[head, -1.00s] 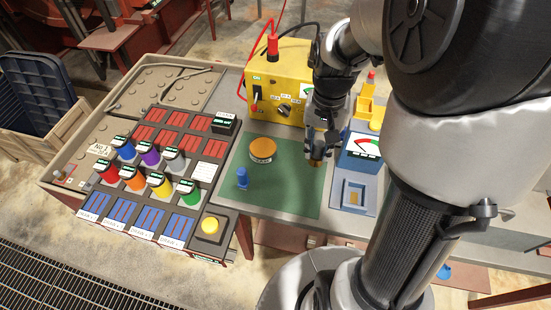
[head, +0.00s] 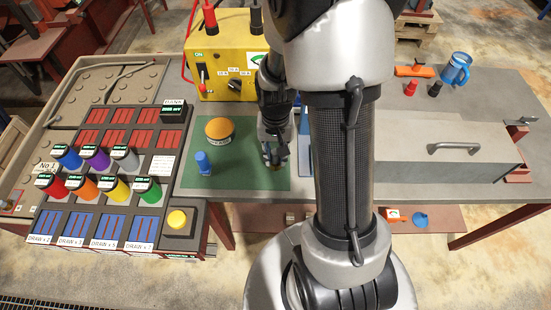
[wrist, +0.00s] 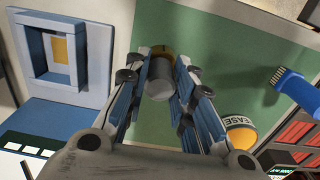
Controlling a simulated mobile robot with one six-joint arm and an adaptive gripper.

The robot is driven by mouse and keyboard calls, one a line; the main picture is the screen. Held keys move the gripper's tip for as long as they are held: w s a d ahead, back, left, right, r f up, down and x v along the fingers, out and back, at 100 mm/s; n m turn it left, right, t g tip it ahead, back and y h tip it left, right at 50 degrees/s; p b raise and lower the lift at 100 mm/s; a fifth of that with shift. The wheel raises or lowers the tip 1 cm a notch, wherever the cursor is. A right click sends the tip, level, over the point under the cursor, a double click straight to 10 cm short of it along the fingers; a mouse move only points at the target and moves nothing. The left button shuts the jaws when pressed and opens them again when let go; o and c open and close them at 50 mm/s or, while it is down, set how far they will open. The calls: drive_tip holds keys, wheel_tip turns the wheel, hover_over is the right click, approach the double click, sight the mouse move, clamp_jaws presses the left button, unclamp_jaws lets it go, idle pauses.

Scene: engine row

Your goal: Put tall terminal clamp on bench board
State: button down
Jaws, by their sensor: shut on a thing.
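My gripper (head: 272,158) points down over the right part of a green mat (head: 235,180) on the bench. In the wrist view my gripper (wrist: 160,95) is shut on a grey cylinder (wrist: 160,78) with a brass-coloured end. The cylinder's far end is over the mat; whether it touches is unclear. On top of a yellow box (head: 222,70) stand a red clamp-like piece (head: 210,18) and a black one (head: 255,15). Which piece is the tall terminal clamp, I cannot tell for certain.
A blue-framed holder (wrist: 45,55) sits beside the mat in the wrist view. A panel with coloured knobs (head: 110,165) is left. The mat's front is clear.

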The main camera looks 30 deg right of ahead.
drive_tip(key=shift+f, duration=1.15)
drive_tip(key=shift+f+b, duration=0.2)
drive_tip(key=shift+b, duration=0.2)
drive_tip(key=c, duration=1.4)
unclamp_jaws()
drive_tip(key=shift+o, duration=0.2)
drive_tip(key=shift+r, duration=0.1)
